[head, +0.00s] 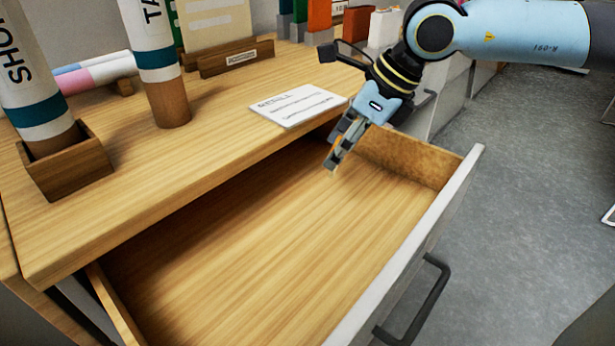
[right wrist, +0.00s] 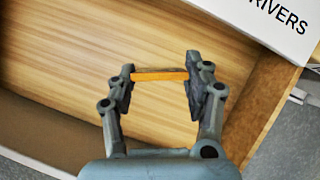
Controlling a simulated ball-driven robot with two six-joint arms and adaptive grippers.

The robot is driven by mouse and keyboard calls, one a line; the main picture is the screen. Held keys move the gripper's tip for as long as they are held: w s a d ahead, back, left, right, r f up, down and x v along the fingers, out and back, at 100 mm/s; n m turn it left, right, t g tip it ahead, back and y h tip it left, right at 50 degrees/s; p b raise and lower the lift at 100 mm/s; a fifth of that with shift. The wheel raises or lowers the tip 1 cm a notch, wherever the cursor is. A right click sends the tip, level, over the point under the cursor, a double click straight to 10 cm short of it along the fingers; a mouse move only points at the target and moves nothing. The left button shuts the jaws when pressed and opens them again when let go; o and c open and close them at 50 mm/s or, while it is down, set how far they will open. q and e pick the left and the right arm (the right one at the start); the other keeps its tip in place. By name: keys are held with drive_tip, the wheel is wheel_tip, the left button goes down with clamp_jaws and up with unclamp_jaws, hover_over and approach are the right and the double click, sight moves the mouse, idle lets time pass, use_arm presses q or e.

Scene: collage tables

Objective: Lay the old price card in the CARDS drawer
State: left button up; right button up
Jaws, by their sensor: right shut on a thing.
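My right gripper (head: 333,164) reaches in over the open drawer (head: 270,250), near its back right corner. In the right wrist view the gripper (right wrist: 160,78) is shut on a thin orange strip (right wrist: 160,75), seen edge-on, which looks like the old price card. It is held above the wooden drawer floor, and its face and any print are hidden. The open drawer looks empty. No CARDS label is readable. A white panel (right wrist: 285,22) at the top right of the right wrist view shows the letters "RIVERS". My left gripper is out of view.
A white printed card (head: 298,105) lies on the wooden tabletop (head: 220,150) by the drawer. Large tubes (head: 157,60) stand on the left, one in a wooden holder (head: 65,165). The drawer's raised front (head: 420,240) has a dark handle (head: 425,305).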

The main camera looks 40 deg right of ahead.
wheel_tip(320, 180, down, 7)
drive_tip(key=shift+b, duration=0.9)
drive_tip(key=shift+w+f, duration=0.1)
drive_tip(key=shift+f, duration=0.15)
drive_tip(key=shift+w+a+r, duration=0.1)
drive_tip(key=shift+w+a, duration=0.05)
drive_tip(key=shift+w, duration=0.1)
drive_tip(key=w+a, duration=0.1)
drive_tip(key=w+f+b, duration=0.1)
drive_tip(key=w, duration=0.1)
drive_tip(key=shift+a, duration=0.35)
drive_tip(key=shift+s+d, duration=0.1)
drive_tip(key=shift+f, duration=0.1)
drive_tip(key=shift+f+b, duration=0.15)
drive_tip(key=shift+b, duration=0.15)
drive_tip(key=o, duration=0.7)
drive_tip(key=shift+o, duration=0.2)
drive_tip(key=shift+r, duration=0.2)
